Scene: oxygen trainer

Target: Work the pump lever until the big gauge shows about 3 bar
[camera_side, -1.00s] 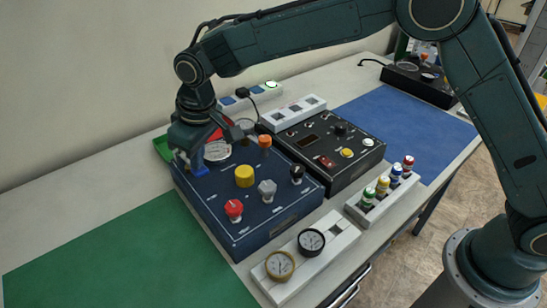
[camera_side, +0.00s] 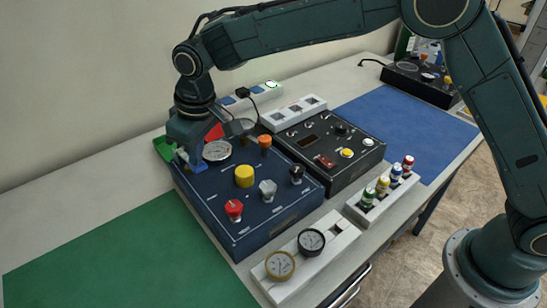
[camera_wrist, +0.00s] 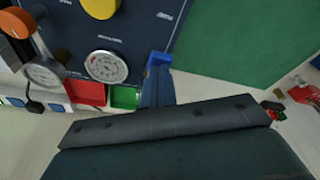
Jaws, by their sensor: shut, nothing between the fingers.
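The dark blue panel (camera_side: 222,197) carries a big white gauge (camera_side: 217,151) near its back left edge. The gauge also shows in the wrist view (camera_wrist: 106,67); its needle is too small to read surely. My gripper (camera_side: 190,165) is shut and empty, low at the panel's back left corner, left of the gauge. In the wrist view, the blue tip of my gripper (camera_wrist: 158,60) lies at the panel's edge. Whether it touches the panel is unclear. I cannot pick out the pump lever; my gripper may hide it.
The panel also has yellow (camera_side: 244,176), red (camera_side: 234,210), grey, orange and black knobs. A black box (camera_side: 330,150) stands to its right. Two loose gauges sit on a white holder (camera_side: 340,243) in front. The green mat (camera_side: 120,260) is clear.

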